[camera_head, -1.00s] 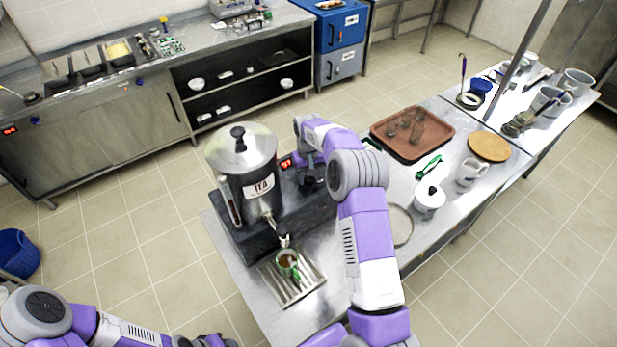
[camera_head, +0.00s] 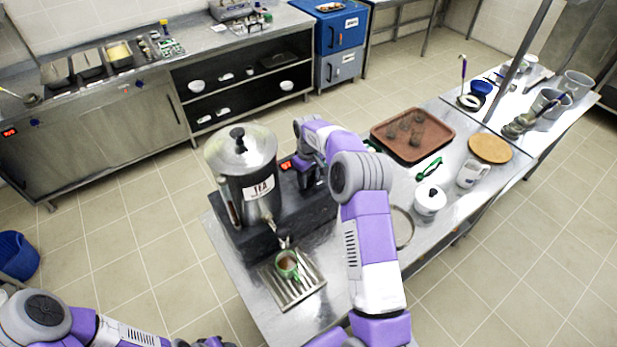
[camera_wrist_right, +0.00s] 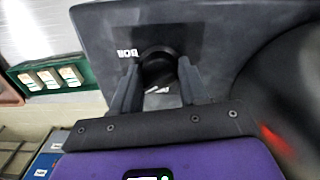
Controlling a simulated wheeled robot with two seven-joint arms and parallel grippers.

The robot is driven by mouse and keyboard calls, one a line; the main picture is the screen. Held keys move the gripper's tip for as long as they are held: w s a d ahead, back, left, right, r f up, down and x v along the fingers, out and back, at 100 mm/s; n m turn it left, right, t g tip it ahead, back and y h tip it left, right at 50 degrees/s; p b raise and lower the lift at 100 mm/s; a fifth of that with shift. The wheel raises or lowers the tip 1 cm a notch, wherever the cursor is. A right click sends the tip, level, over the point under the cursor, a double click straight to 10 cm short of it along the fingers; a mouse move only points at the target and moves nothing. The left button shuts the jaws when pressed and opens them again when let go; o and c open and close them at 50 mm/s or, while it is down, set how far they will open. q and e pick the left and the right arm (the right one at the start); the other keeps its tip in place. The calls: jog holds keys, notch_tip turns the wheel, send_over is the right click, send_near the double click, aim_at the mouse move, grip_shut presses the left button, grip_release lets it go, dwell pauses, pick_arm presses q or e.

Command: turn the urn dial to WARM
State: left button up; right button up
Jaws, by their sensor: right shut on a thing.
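The urn (camera_head: 242,185) is a steel pot with a domed lid and a TEA label, standing on a dark base. Its dial (camera_wrist_right: 158,64) is a round black knob on the dark panel in the wrist view. My right gripper (camera_wrist_right: 158,82) is shut on the dial, one finger on each side. A small white label sits left of the dial, and part of another mark shows between the fingers; I cannot read which setting the dial points to. In the head view my right gripper (camera_head: 312,182) hides the dial. My left gripper (camera_head: 207,342) is cut off at the bottom edge.
A green cup (camera_head: 287,264) of brown liquid stands on the drip tray (camera_head: 305,287) below the tap. Right of my right arm are a lidded white pot (camera_head: 429,201), a white mug (camera_head: 472,173) and a brown tray (camera_head: 440,130). A red-lit display (camera_head: 287,165) is beside the urn.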

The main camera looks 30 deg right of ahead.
aim_at(309, 177)
jog(key=o, duration=1.1)
notch_tip(309, 177, up, 8)
jog(key=shift+f, duration=0.15)
